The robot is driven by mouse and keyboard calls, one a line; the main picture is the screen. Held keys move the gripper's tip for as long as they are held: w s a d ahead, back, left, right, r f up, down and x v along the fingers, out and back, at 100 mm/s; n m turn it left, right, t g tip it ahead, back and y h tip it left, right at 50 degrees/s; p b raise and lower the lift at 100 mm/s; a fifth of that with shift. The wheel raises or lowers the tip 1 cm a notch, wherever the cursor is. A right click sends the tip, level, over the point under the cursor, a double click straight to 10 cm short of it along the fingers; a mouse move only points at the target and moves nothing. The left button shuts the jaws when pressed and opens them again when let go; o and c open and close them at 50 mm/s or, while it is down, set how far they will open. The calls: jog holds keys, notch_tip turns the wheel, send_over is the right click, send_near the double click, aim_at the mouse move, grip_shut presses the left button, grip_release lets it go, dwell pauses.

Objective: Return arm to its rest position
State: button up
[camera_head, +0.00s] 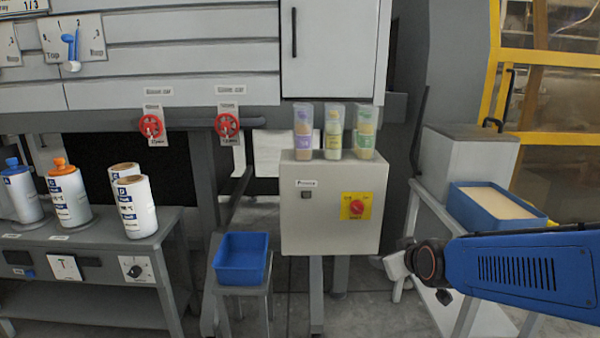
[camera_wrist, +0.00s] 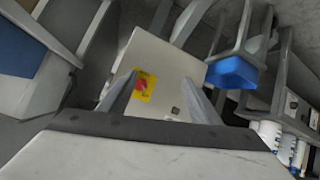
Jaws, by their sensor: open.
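My blue arm (camera_head: 525,268) reaches in from the right edge in the head view, above the floor and in front of the white stand. My gripper (camera_wrist: 158,82) shows in the wrist view with its two grey fingers apart and nothing between them. Beyond the fingers is the grey control box (camera_wrist: 165,72) with its red knob on a yellow plate (camera_wrist: 141,86). The gripper appears clear of the box.
Three clear cups (camera_head: 334,131) stand on the control box (camera_head: 333,222). A blue bin (camera_head: 241,258) sits on a small stand left of it. White bottles and rolls (camera_head: 134,205) stand on the left bench. A blue tray (camera_head: 480,210) is behind my arm.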

jog(key=s+d+m+g, duration=0.2)
jog(key=s+g, duration=0.1)
jog(key=s, duration=1)
jog(key=s+d+m+g+h, duration=0.1)
jog(key=s+d+m+g, duration=0.1)
jog(key=s, duration=1.1)
jog(key=shift+d+f+g, duration=0.35)
jog(key=shift+d+g, duration=0.25)
jog(key=shift+g, duration=0.1)
jog(key=shift+s, duration=0.1)
jog(key=shift+c, duration=0.3)
